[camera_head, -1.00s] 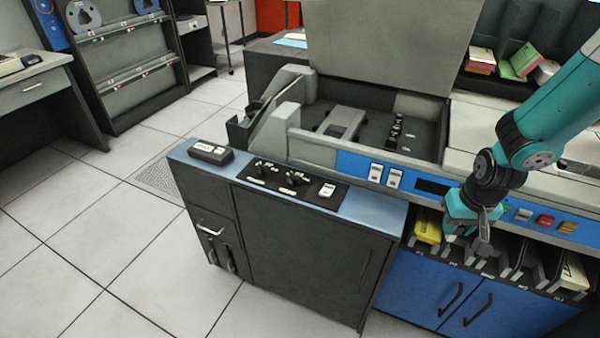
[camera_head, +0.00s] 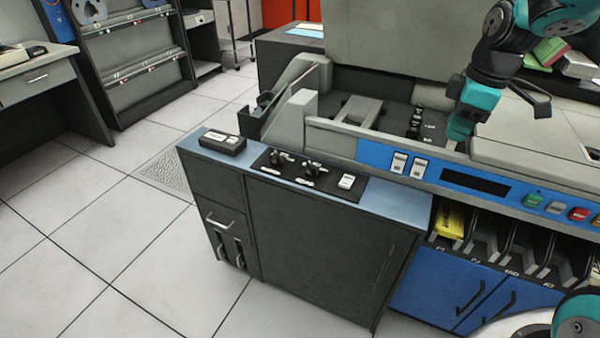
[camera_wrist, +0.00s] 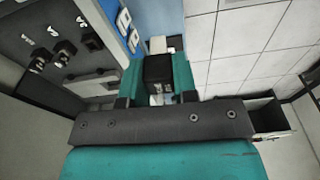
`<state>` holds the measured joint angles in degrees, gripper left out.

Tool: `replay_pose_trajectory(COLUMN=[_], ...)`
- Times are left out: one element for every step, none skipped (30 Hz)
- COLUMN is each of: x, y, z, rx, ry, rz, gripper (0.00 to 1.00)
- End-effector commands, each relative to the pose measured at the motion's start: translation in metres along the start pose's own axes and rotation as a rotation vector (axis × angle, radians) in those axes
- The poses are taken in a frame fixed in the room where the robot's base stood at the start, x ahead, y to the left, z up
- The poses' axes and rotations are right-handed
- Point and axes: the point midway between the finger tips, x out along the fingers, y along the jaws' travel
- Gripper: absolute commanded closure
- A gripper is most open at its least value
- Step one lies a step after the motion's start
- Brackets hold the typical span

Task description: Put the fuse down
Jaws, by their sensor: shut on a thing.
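My gripper (camera_head: 463,128) is at the front right edge of the machine's open bay, above the blue front strip. In the wrist view my gripper (camera_wrist: 158,75) has its teal fingers closed on a small dark block, the fuse (camera_wrist: 158,68), with a pale metallic end. The fuse cannot be made out in the head view. The open bay (camera_head: 375,85) has a dark floor with several black fittings (camera_head: 415,122) in a row; in the wrist view these fittings (camera_wrist: 62,50) lie to the left of the fingers. The fuse appears held clear of any surface.
A blue-topped cabinet (camera_head: 405,203) stands in front, with a knob panel (camera_head: 310,175) and a small black box (camera_head: 222,143) on top. White switches (camera_head: 398,163) and coloured buttons (camera_head: 556,207) line the blue strip. Card pockets with a yellow stack (camera_head: 448,222) lie below.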

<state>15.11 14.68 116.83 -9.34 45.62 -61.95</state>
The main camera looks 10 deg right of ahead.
Motion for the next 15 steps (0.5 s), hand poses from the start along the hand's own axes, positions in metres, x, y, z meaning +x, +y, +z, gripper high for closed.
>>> replay_pose_trajectory(x=[-0.003, -0.005, -0.006, -0.007, -0.007, -0.006, -0.004, -0.001, 0.005, 0.011, 0.018, 0.028, 0.037, 0.046, 0.057], y=[0.000, -0.001, -0.001, -0.001, -0.001, -0.002, -0.002, -0.002, -0.002, -0.002, -0.002, -0.003, -0.002, -0.003, -0.003], z=[0.002, 0.002, 0.003, 0.003, 0.003, 0.002, 0.002, 0.002, 0.003, 0.004, 0.004, 0.006, 0.007, 0.008, 0.010], rx=[-0.023, -0.033, -0.040, -0.042, -0.043, -0.043, -0.043, -0.043, -0.043, -0.043, -0.043, -0.043, -0.043, -0.042, -0.041], ry=[0.000, 0.000, -0.001, -0.001, -0.001, -0.001, -0.001, -0.001, -0.002, -0.002, -0.002, -0.003, -0.003, -0.004, -0.004], rz=[0.000, -0.002, -0.003, -0.004, -0.004, -0.005, -0.005, -0.006, -0.008, -0.009, -0.010, -0.011, -0.011, -0.013, -0.012], gripper=[0.96, 0.96, 0.96, 0.96, 0.96, 0.96, 0.96, 0.96, 0.96, 0.96, 0.96, 0.96, 0.96, 0.96, 0.96])
